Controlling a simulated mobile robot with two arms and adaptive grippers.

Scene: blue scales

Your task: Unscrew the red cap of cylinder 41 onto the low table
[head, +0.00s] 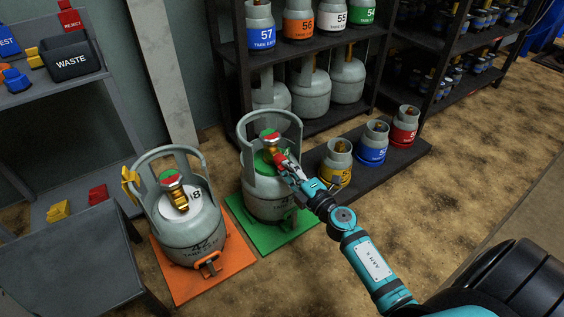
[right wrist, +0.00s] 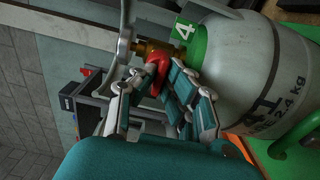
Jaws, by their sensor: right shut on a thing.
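Cylinder 41 (head: 262,206) is a grey gas cylinder with a green collar, standing upright on a green mat (head: 285,238). It also fills the right of the right wrist view (right wrist: 250,75). Its brass valve (right wrist: 150,50) carries the red cap (right wrist: 157,72) on its side outlet. My right gripper (head: 282,166) reaches in from the right and is shut on the red cap, with its fingers (right wrist: 155,84) on either side of it. The cap still touches the valve; whether its thread is loose cannot be seen. A low grey table (head: 55,265) stands at lower left. My left gripper is not in view.
A second grey cylinder (head: 190,235) stands on an orange mat (head: 175,285) left of cylinder 41. Small cylinders, yellow, blue (head: 372,143) and red, stand on a low dark shelf at right. A waste bin (head: 72,58) sits at upper left. The floor in front is clear.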

